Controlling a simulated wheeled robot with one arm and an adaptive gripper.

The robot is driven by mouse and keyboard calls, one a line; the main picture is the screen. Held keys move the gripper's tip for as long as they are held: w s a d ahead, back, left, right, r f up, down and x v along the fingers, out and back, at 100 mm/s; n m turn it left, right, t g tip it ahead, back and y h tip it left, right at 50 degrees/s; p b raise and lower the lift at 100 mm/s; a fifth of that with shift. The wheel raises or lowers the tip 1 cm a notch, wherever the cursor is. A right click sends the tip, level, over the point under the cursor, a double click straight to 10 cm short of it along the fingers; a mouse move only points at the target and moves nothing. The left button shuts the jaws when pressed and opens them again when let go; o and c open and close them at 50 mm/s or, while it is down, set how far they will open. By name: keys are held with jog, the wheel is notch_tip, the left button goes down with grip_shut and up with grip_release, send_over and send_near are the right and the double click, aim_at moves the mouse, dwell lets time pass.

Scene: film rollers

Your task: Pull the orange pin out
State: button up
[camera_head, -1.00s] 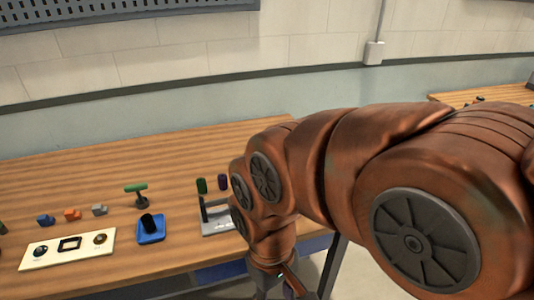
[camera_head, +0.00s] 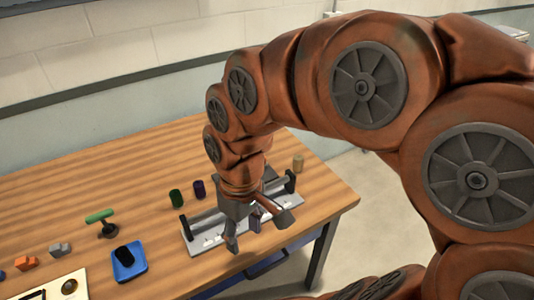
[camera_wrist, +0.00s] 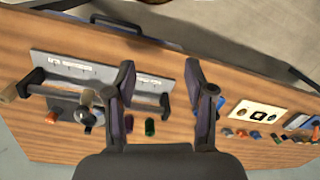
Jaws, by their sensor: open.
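A small orange piece (camera_wrist: 52,117), which looks like the orange pin, shows at the left in the wrist view, beside a grey metal part (camera_wrist: 90,108). Whether it sits in a hole is too small to tell. In the head view I cannot make it out; my arm covers that area. The roller rig is a pale plate (camera_wrist: 70,66) with dark bars and end posts; it also shows in the head view (camera_head: 205,240). My gripper (camera_wrist: 160,82) is open and empty above the rig, its fingers pointing down; in the head view it hangs over the plate (camera_head: 258,226).
A green cylinder (camera_head: 175,197) and a purple cylinder (camera_head: 199,188) stand behind the rig. A tan cylinder (camera_head: 298,163) stands at the table's right end. A blue tray (camera_head: 128,262) with a black cylinder, a green-topped stand (camera_head: 101,220) and small blocks lie left.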

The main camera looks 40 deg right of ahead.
jog(key=w+d+r+n+t+y+p, duration=0.15)
jog(key=w+d, duration=0.25)
jog(key=w, duration=0.6)
jog(key=w+d+n+t+y, duration=0.1)
jog(key=w+d+n, duration=0.2)
jog(key=w, duration=0.7)
jog(key=w+d+f+t, duration=0.1)
jog(key=w+d+f, duration=0.35)
jog(key=d, duration=0.55)
jog(key=w+d+f+t, duration=0.1)
jog(key=w+d+f, duration=0.3)
jog(key=d, duration=0.6)
jog(key=shift+h, duration=0.25)
jog(key=shift+s+f+p+x, duration=0.1)
jog(key=shift+s+p+x, duration=0.3)
jog(key=shift+x, duration=0.95)
jog(key=shift+s+f+p+x, duration=0.1)
jog(key=shift+p+x, duration=0.6)
jog(key=shift+x, duration=0.65)
jog(key=shift+s+p+x, duration=0.2)
jog(key=shift+p+x, duration=0.35)
jog(key=shift+x, duration=0.8)
grip_shut()
